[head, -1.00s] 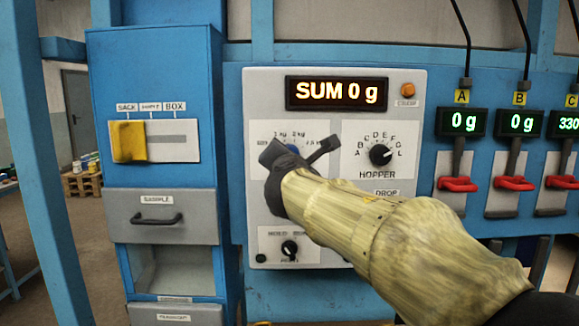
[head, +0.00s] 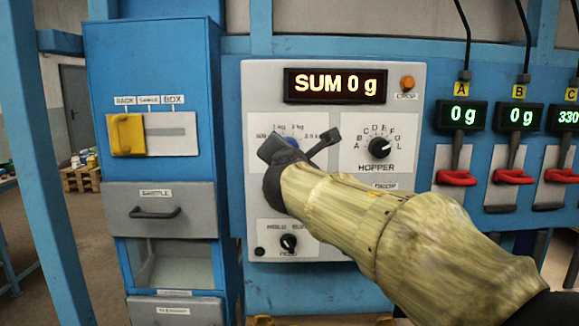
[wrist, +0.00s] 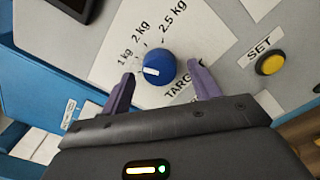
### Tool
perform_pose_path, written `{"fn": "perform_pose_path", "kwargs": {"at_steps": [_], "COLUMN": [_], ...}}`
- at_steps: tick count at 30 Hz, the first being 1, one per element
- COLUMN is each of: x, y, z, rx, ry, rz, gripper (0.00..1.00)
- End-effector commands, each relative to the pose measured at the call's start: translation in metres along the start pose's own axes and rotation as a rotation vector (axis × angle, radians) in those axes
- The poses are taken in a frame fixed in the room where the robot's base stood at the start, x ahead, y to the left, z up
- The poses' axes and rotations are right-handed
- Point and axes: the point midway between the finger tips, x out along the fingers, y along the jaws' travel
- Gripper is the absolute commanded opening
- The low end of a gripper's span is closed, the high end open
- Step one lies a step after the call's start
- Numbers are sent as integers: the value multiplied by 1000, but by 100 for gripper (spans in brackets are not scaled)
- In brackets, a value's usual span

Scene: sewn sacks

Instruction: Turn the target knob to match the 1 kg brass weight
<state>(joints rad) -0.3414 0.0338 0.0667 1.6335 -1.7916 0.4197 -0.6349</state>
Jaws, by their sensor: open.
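The target knob is round and blue (wrist: 158,68) with a white pointer mark, on a white dial plate of the grey panel. A small part of it shows in the head view (head: 291,142). In the wrist view, the mark points left, near the 1 kg label (wrist: 125,57); the exact setting is unclear. The 2 kg label (wrist: 140,30) and 2.5 kg label (wrist: 173,20) lie further round. My gripper (head: 300,147) is open at the dial. Its purple fingers stand on either side of the knob, with visible gaps. No brass weight is in view.
The display (head: 335,86) reads SUM 0 g. The hopper knob (head: 380,148) is close right of my gripper; a mode knob (head: 289,242) is below. A yellow SET button (wrist: 270,63) lies near the right finger. A blue cabinet (head: 150,70) stands left, red-handled levers (head: 456,178) right.

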Motion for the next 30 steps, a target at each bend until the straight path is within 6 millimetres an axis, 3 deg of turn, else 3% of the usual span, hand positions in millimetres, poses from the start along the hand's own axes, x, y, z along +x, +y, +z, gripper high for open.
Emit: {"fn": "perform_pose_path", "kwargs": {"at_steps": [22,30], "x": [-138,-149], "y": [0,1], "z": [0,-3], "rx": [1,2], "ry": [0,-6], "rz": [3,9], "gripper": [62,62]}}
